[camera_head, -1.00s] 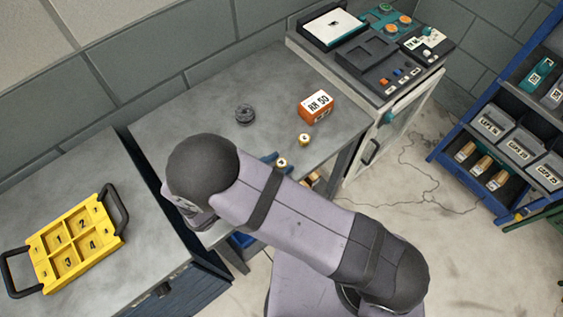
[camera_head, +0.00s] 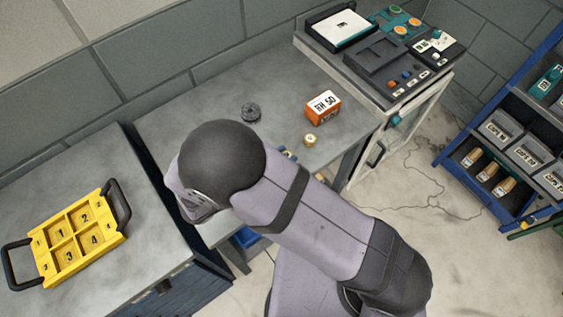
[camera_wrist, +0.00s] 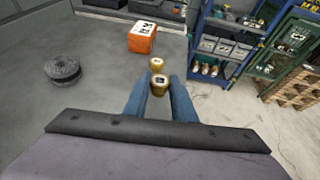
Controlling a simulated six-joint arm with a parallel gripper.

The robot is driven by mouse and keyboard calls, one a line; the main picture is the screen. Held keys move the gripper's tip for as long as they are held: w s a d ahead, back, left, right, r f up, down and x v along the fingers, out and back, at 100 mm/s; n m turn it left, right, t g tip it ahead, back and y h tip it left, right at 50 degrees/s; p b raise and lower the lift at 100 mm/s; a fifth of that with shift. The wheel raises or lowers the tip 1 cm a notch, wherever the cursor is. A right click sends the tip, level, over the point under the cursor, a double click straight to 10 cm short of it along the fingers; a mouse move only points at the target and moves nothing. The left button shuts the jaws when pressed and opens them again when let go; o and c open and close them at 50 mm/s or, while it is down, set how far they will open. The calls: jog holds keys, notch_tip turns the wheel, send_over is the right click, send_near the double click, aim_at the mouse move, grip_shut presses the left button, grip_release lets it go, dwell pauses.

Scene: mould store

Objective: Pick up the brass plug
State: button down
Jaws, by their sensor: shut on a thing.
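Two small brass plugs show in the wrist view. The nearer brass plug (camera_wrist: 160,84) is between the blue fingers of my gripper (camera_wrist: 160,88), which is shut on it. The other brass plug (camera_wrist: 156,63) stands just beyond it on the grey bench, apart from the fingers. In the head view this second plug also shows (camera_head: 310,139), upright near the bench's front edge. There my arm hides the held plug and most of the gripper; only a bit of blue finger (camera_head: 289,154) shows. I cannot tell how far the held plug is above the bench.
A dark round disc (camera_head: 251,112) and an orange box (camera_head: 323,105) stand behind on the bench (camera_head: 185,125). A yellow compartment tray (camera_head: 104,242) lies on the left bench. A control console (camera_head: 372,62) is at back right, and a blue rack (camera_head: 505,150) at far right.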

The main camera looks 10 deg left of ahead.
notch_tip(320, 180, up, 6)
jog(key=shift+b, duration=0.4)
jog(key=shift+d+f, duration=0.1)
